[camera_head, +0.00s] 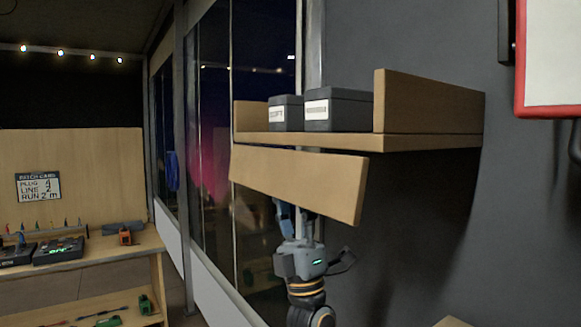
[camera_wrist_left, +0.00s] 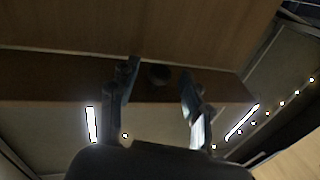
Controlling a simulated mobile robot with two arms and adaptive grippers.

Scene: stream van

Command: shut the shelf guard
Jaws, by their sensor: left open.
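The shelf guard (camera_head: 300,182) is a long light-wood board along the shelf's front. It hangs tilted below the shelf edge, leaving the front open. The wooden shelf (camera_head: 430,142) is fixed to the dark wall. My left gripper (camera_head: 284,215) points up from below, its fingertips partly hidden by the guard's lower edge. In the left wrist view the gripper (camera_wrist_left: 158,88) has its fingers apart with nothing held between them. Wood panels (camera_wrist_left: 150,30) fill the top of that view; I cannot tell whether the fingers touch them. My right gripper is not in view.
Two dark labelled boxes (camera_head: 338,110) (camera_head: 286,114) stand on the shelf. A window (camera_head: 262,70) is behind it. A wooden bench (camera_head: 90,262) with devices stands at left. A red-framed white board (camera_head: 552,55) hangs at right.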

